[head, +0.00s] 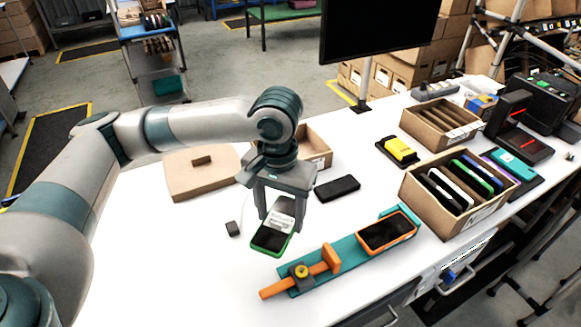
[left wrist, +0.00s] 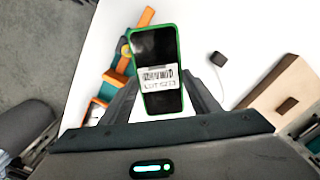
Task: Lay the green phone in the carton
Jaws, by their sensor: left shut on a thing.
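The green phone (head: 270,239) has a green rim, a dark screen and a white printed label. My left gripper (head: 281,218) is shut on it, with one finger at each long side. The phone tilts, its lower end toward the front of the table; I cannot tell its exact height. In the left wrist view the phone (left wrist: 156,52) lies between the fingers, label near the palm. An open cardboard carton (head: 316,147) stands behind the gripper, partly hidden by it. A carton with several phones (head: 446,219) and a carton with dividers (head: 432,137) stand at the right. My right gripper is out of view.
A teal fixture (head: 346,254) with an orange clamp (head: 330,259) holds an orange phone (head: 386,232). A black phone (head: 337,188), a small dark block (head: 233,229), a flat cardboard piece (head: 190,177) and a yellow device (head: 400,150) lie around. The front left table is clear.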

